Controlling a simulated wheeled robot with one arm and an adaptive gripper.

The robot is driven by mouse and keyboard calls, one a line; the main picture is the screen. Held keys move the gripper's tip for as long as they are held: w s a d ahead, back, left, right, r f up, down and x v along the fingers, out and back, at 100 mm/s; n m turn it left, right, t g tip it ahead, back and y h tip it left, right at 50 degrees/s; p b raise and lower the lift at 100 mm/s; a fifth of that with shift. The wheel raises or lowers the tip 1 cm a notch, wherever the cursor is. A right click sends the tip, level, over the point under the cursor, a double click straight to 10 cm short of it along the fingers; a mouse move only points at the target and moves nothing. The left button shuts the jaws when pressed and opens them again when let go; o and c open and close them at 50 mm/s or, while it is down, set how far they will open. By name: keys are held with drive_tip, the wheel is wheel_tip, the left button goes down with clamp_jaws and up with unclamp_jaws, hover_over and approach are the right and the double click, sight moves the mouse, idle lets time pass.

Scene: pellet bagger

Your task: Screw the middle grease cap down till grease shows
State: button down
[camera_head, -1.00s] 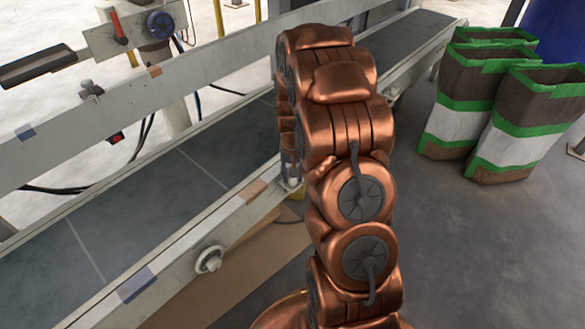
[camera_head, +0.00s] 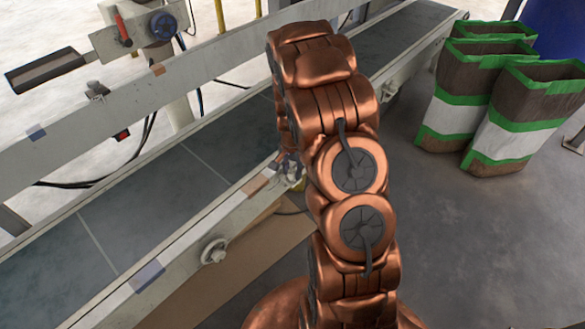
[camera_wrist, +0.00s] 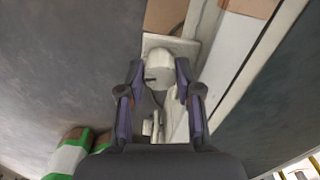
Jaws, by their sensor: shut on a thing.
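In the wrist view my gripper (camera_wrist: 157,75) has a finger on either side of a pale, rounded grease cap (camera_wrist: 159,62) and is shut on it. The cap sits by a pale plate at the conveyor's side rail. Its lower part is partly hidden by the fingers, and I can make out no grease. In the head view my arm hides most of the gripper and the middle cap. Another pale round cap (camera_head: 213,250) sticks out of the near side rail, left of my arm.
The conveyor belt (camera_head: 185,170) runs diagonally behind my arm, with its near side rail (camera_head: 180,255) in front. Green-and-brown bags (camera_head: 525,115) stand on the floor at the right.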

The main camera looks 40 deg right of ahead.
sight(292, 171)
idle(0.4)
drive_tip(key=c, duration=0.8)
unclamp_jaws()
drive_tip(key=shift+o, duration=0.2)
wheel_tip(292, 171, up, 12)
